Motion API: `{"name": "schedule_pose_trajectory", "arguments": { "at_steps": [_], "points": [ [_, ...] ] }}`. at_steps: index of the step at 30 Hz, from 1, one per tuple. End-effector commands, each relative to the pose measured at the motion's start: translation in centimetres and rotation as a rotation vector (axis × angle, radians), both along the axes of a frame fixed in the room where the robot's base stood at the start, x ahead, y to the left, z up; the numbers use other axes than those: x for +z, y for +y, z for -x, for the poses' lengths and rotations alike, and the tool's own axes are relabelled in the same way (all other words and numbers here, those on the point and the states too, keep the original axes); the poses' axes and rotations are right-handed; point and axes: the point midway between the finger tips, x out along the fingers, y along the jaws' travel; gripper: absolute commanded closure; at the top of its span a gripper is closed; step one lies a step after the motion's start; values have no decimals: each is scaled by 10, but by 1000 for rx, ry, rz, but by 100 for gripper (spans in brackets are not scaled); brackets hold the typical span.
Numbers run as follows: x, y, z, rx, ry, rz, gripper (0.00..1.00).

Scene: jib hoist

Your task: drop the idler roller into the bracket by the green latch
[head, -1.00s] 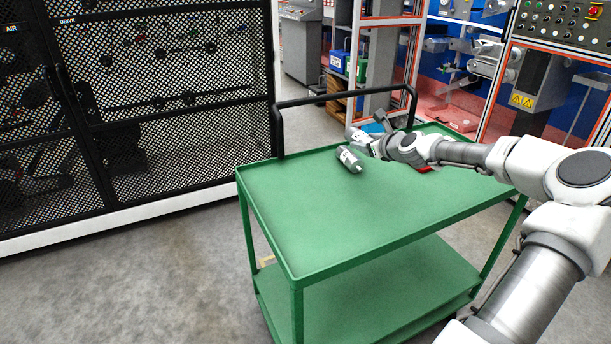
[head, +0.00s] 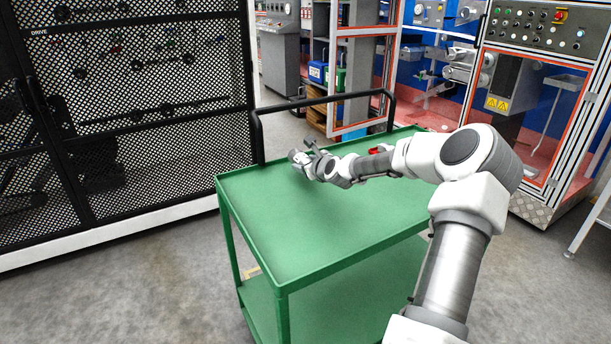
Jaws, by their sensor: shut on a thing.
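My gripper (head: 304,157) is over the back left part of the green cart's top (head: 285,215), with my arm reaching in from the right. It is shut on a small light and grey piece at its tip, which I take for the idler roller (head: 297,159). The piece is small and partly merged with the fingers, so its outline and tilt are unclear. I cannot tell how far it is above the cart top. I cannot make out the bracket or a green latch in this view.
A red item (head: 376,150) shows behind my forearm, partly hidden. The cart has a black rail (head: 325,99) at its back. A black mesh cage (head: 150,100) stands left, and a machine with a control panel (head: 545,28) stands right. The cart's front top is bare.

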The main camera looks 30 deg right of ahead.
Motion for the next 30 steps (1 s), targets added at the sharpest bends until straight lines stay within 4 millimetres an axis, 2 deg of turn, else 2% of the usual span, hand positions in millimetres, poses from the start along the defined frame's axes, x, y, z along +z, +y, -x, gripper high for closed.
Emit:
{"name": "schedule_pose_trajectory", "arguments": {
  "at_steps": [3,6,17,18,23,30],
  "points": [
    [-22,0,0,1,1,-2,100],
    [-34,0,0,1,0,1,100],
    [-37,0,0,0,0,0,100],
    [-39,0,1,0,2,-1,38],
    [-38,0,1,0,2,-1,10],
    [-38,0,1,0,2,-1,10]
  ]
}}
